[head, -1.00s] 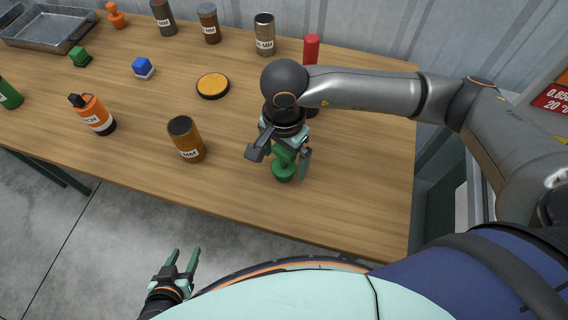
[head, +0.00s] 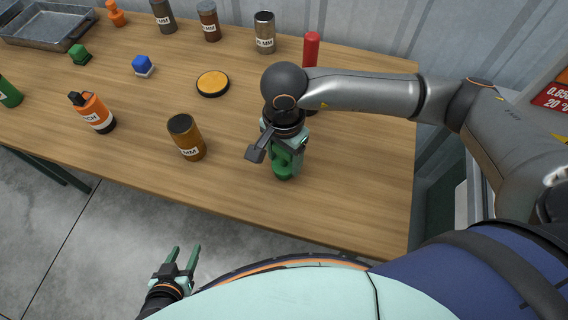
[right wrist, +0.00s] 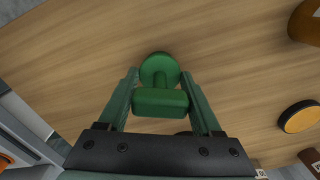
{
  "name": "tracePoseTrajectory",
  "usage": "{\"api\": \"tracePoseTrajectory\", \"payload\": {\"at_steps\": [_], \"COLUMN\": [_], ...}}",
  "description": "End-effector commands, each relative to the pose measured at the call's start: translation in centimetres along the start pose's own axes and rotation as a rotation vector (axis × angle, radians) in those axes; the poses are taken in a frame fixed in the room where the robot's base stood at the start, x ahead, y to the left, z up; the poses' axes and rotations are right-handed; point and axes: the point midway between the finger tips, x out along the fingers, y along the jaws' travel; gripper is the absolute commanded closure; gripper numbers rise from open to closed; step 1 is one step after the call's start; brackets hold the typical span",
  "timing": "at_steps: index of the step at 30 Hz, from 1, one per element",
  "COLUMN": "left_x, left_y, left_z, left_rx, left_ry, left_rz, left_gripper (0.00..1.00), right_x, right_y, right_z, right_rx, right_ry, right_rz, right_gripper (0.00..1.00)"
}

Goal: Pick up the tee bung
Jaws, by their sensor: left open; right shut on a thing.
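The tee bung is the green T-shaped piece under my right gripper in the head view (head: 284,172); its round base and cross-bar show in the right wrist view (right wrist: 160,102). It stands upright on the wooden table near the front edge. My right gripper (head: 287,158) points down over it and is shut on its cross-bar, with a finger at each end in the right wrist view (right wrist: 160,98). The gripper hides part of the bung in the head view. My left gripper (head: 182,258) is open and empty, in front of the table and away from it.
A brown jar (head: 187,138) stands to the left of the bung. A red cylinder (head: 311,48) stands behind my right arm. The table (head: 360,190) is clear right of the bung.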

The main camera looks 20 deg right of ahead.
Motion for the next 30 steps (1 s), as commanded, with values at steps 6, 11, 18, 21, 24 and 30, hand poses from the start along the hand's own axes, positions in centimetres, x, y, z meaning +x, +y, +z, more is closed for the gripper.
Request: {"api": "tracePoseTrajectory", "payload": {"at_steps": [6,11,18,21,24,30], "left_x": [0.0,0.0,0.1,0.2,0.6,1.3], "left_y": [0.0,0.0,0.0,0.0,-0.1,-0.1], "left_z": [-0.1,-0.1,0.0,0.2,0.5,1.3], "left_rx": [0.000,0.000,0.000,0.000,0.000,0.000], "left_ry": [0.001,0.001,0.001,0.001,0.002,0.002], "left_rz": [0.000,0.000,0.000,0.000,0.000,0.000], "left_gripper": [0.47,0.47,0.47,0.47,0.47,0.47], "right_x": [0.0,-0.1,-1.7,-3.4,-5.2,-9.4], "right_y": [0.0,0.0,-0.1,-0.1,-0.8,-2.3], "right_z": [0.0,0.0,-0.1,0.0,1.9,6.0], "right_rx": [0.000,0.000,0.001,-0.002,-0.008,-0.009], "right_ry": [0.000,0.000,0.001,0.002,0.000,0.001], "right_rz": [-0.001,-0.001,-0.004,-0.006,-0.008,-0.005], "right_gripper": [1.00,1.00,1.00,1.00,1.00,1.00]}}
